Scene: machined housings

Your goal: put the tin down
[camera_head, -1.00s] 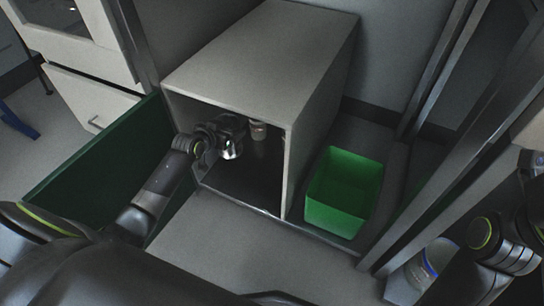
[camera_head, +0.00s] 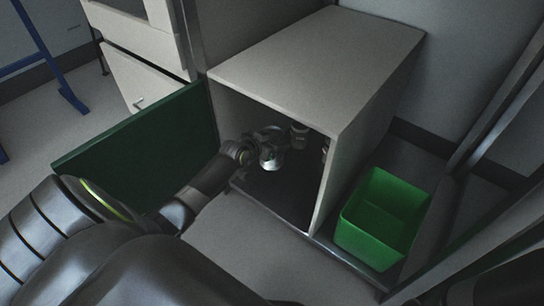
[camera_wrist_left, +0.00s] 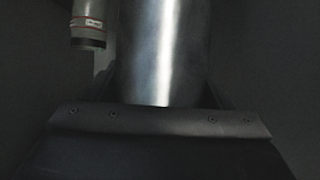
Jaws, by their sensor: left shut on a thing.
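The tin (camera_wrist_left: 165,50) is a shiny bare-metal cylinder, upright in the middle of the left wrist view. In the head view a bright bit of the tin (camera_head: 270,159) shows at my left gripper (camera_head: 272,150). That gripper is shut on the tin, inside the open grey cabinet (camera_head: 300,55), above its dark floor. I cannot tell whether the tin's base touches that floor. My right gripper is not in view.
A pale cylinder with a dark band (camera_wrist_left: 88,24) stands close beside the tin; it also shows in the head view (camera_head: 300,132). The green cabinet door (camera_head: 140,135) hangs open at left. A green bin (camera_head: 383,218) stands right of the cabinet.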

